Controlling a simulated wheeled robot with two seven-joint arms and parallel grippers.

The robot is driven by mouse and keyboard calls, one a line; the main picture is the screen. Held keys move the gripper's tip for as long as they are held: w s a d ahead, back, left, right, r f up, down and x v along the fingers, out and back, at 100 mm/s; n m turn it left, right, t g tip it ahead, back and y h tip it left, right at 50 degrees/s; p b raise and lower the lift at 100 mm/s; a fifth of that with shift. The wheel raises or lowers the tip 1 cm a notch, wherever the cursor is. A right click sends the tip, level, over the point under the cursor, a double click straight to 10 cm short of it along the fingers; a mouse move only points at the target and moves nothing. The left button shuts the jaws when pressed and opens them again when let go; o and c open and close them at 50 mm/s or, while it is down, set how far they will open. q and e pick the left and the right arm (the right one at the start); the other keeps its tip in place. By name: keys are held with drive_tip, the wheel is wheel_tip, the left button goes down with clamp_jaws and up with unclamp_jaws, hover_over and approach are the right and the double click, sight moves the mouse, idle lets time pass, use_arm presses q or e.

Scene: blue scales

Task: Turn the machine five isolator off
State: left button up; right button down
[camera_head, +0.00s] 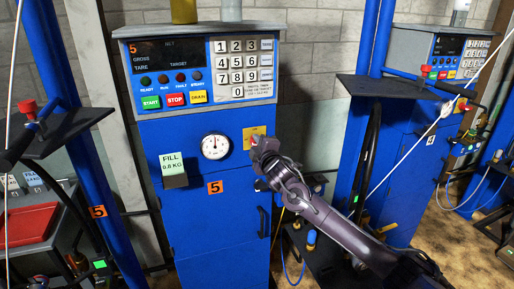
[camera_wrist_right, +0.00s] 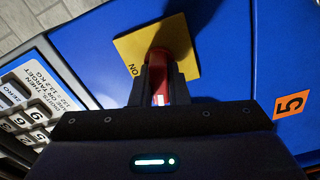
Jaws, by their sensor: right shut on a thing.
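Machine five is the blue cabinet (camera_head: 215,225) with an orange 5 label (camera_head: 215,187). Its isolator has a yellow plate (camera_head: 254,132) right of the round gauge; the plate also shows in the wrist view (camera_wrist_right: 133,47), with the word ON readable. A red isolator handle (camera_wrist_right: 161,88) stands out from the plate. My right gripper (camera_head: 262,150) is at the isolator, and its dark fingers (camera_wrist_right: 159,75) are shut on the red handle, hiding part of it. My left gripper is not in view.
A control panel with a keypad (camera_head: 238,68) and coloured buttons (camera_head: 175,99) is above the isolator. A dark shelf (camera_head: 60,135) on a blue post is at left. Machine four (camera_head: 400,160) stands at right, with hoses and a shelf between.

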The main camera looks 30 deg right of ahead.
drive_tip(key=shift+f+n+b, duration=0.2)
drive_tip(key=shift+n+b, duration=0.55)
drive_tip(key=shift+n, duration=0.75)
drive_tip(key=c, duration=1.4)
unclamp_jaws()
